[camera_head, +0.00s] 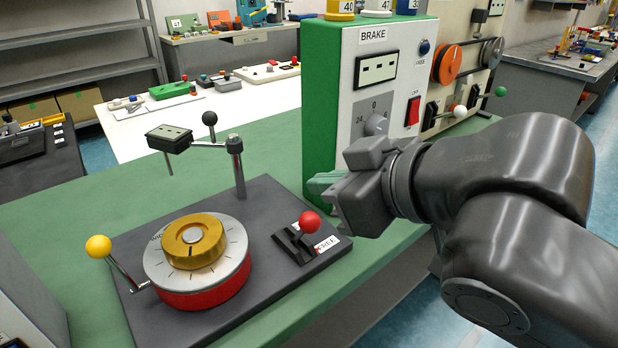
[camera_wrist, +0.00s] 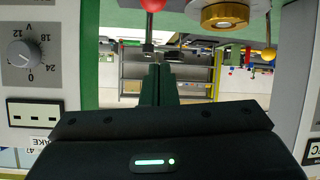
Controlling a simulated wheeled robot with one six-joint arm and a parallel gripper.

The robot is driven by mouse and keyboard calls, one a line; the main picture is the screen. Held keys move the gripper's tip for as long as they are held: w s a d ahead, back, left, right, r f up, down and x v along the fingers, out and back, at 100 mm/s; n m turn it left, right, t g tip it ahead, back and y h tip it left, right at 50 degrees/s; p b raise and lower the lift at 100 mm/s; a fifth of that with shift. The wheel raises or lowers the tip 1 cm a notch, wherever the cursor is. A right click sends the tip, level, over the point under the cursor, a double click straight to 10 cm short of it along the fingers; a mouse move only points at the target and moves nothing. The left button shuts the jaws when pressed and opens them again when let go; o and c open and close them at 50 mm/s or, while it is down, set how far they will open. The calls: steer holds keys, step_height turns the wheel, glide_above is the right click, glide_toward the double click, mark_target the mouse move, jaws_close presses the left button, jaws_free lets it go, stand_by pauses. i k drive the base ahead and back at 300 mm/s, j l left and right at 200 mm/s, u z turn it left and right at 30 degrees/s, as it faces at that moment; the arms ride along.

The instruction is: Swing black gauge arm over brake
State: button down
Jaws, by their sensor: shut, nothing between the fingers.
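The black gauge arm (camera_head: 207,144) reaches left from an upright metal post (camera_head: 238,170). It has a black ball knob (camera_head: 209,118) and a dark gauge box (camera_head: 168,138) at its free end, in the air behind the drum. A green and white box labelled BRAKE (camera_head: 345,70) stands to the right; its dial side also shows in the wrist view (camera_wrist: 35,60). My gripper (camera_head: 318,183) is shut and empty, in front of the BRAKE box and right of the post, apart from the gauge arm. Its green fingers show in the wrist view (camera_wrist: 160,84).
On the dark base plate (camera_head: 270,215) sit a drum with gold top (camera_head: 193,240), a yellow-knobbed crank (camera_head: 99,246) and a red-knobbed lever (camera_head: 309,222) marked FREE. The lever stands just below my gripper. Green bench (camera_head: 120,225) is clear behind the plate.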

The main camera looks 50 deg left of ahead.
mark_target(210, 118)
steer(key=u, duration=2.75)
